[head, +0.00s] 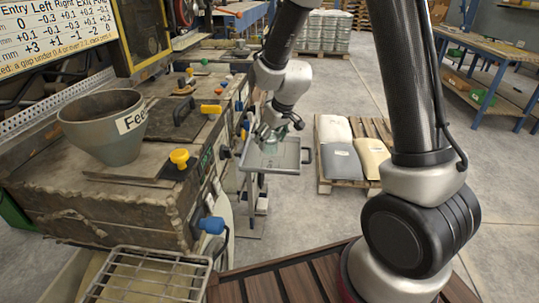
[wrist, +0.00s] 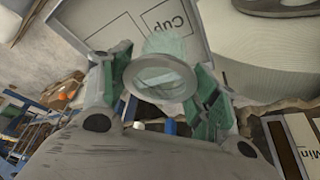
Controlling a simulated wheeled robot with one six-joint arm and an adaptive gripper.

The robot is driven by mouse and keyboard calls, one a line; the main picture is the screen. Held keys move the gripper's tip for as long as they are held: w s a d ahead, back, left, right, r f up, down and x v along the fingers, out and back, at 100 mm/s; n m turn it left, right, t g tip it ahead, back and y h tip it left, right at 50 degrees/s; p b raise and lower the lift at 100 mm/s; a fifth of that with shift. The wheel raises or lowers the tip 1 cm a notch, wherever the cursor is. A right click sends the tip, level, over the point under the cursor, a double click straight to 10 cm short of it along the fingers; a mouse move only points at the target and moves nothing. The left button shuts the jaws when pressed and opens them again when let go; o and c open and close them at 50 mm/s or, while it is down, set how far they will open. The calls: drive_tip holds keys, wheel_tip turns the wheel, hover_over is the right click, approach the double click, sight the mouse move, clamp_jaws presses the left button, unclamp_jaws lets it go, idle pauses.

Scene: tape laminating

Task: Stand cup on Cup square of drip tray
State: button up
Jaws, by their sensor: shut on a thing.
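My gripper (wrist: 158,92) is shut on a clear, greenish cup (wrist: 161,76), with one green-padded finger on each side of it. In the wrist view, the cup's round rim faces the camera. The grey drip tray (wrist: 95,22) lies behind it, with an upside-down "Cup" label (wrist: 178,20) next to the cup. In the head view, my gripper (head: 270,130) is over the drip tray (head: 287,169), at its back part. The cup is mostly hidden there by the gripper. I cannot tell whether the cup's base touches the tray.
A worn machine with a grey feed hopper (head: 103,125) and coloured knobs stands to the left of the tray. A pallet (head: 330,184) with several sacks stands on the floor to the right. A wire rack (head: 147,277) is at the front left.

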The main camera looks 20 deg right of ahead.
sight(270, 151)
drive_tip(key=shift+f, duration=2.7)
drive_tip(key=shift+f, duration=0.1)
drive_tip(key=o, duration=1)
drive_tip(key=shift+o, duration=0.2)
drive_tip(key=s+d+r+m, duration=0.1)
drive_tip(key=s+d+r, duration=0.5)
drive_tip(key=r, duration=0.5)
drive_tip(key=s+d+r+m, duration=0.1)
drive_tip(key=s+d+r, duration=0.2)
drive_tip(key=s+r, duration=0.7)
drive_tip(key=s+d+r+m+h, duration=0.1)
drive_tip(key=s+d+r, duration=0.1)
drive_tip(key=s, duration=0.5)
drive_tip(key=s+d+r+m, duration=0.1)
drive_tip(key=s+d+r, duration=0.2)
drive_tip(key=s, duration=0.4)
drive_tip(key=shift+d+r+m+h, duration=0.3)
drive_tip(key=shift+d+h, duration=0.1)
drive_tip(key=shift+d, duration=0.15)
